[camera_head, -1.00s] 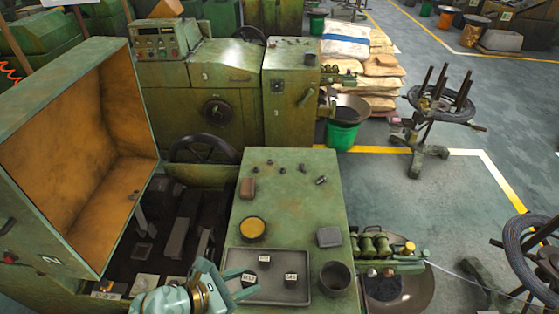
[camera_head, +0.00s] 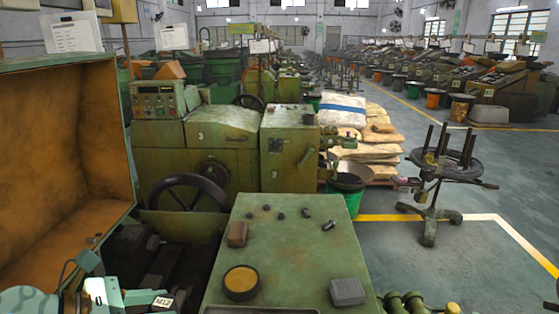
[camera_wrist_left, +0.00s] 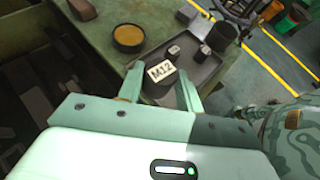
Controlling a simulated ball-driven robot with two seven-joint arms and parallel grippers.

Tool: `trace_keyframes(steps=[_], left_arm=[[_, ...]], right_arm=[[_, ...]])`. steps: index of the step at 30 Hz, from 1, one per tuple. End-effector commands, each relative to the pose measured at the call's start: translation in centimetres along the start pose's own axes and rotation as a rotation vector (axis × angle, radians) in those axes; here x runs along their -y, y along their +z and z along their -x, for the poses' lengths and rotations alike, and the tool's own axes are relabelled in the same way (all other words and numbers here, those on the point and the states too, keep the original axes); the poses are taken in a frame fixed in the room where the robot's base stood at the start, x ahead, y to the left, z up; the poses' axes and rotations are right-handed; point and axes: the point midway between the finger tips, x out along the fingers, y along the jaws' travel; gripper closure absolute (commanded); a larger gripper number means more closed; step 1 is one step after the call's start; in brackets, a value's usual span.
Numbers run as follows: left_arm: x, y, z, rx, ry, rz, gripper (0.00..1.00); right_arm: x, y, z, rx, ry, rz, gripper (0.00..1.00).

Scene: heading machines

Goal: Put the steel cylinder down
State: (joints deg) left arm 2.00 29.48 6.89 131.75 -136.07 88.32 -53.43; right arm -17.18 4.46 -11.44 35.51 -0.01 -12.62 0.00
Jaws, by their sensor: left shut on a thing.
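My left gripper (camera_head: 146,298) is at the lower left of the head view, left of the green tabletop (camera_head: 285,248). In the left wrist view my left gripper (camera_wrist_left: 160,82) is shut on a small dark steel cylinder (camera_wrist_left: 160,91) with a white M12 label on top. The label also shows in the head view; most of the cylinder's body is hidden. The grey tray (camera_wrist_left: 205,74) lies beyond it in the wrist view, with two other dark cylinders, (camera_wrist_left: 173,52) and (camera_wrist_left: 202,54).
A yellow-topped round tin (camera_head: 242,281), a brown block (camera_head: 237,234) and a grey block (camera_head: 347,291) stand on the tabletop. An open orange-lined hood (camera_head: 60,170) rises on the left. A black handwheel (camera_head: 188,193) stands behind the dark machine bed.

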Motion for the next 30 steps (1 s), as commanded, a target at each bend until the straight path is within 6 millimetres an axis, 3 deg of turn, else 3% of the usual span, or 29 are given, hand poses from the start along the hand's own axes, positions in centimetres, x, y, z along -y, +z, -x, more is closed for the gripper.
trace_keyframes(steps=[5,10,23,30], left_arm=[[-0.2,1.1,-0.1,-0.004,0.017,0.0,1.0],[0.2,-0.3,0.0,-0.004,-0.016,-0.012,1.0],[0.2,-0.3,0.1,0.003,-0.016,-0.01,1.0],[1.7,-0.8,0.7,0.002,-0.018,-0.005,1.0]], right_arm=[[0.0,0.0,0.0,0.0,0.0,0.0,1.0],[-0.1,0.0,0.0,0.0,0.001,0.0,1.0],[-0.2,0.1,0.1,0.0,0.003,0.001,1.0],[-0.4,-0.4,2.0,-0.008,0.006,0.002,1.0]])
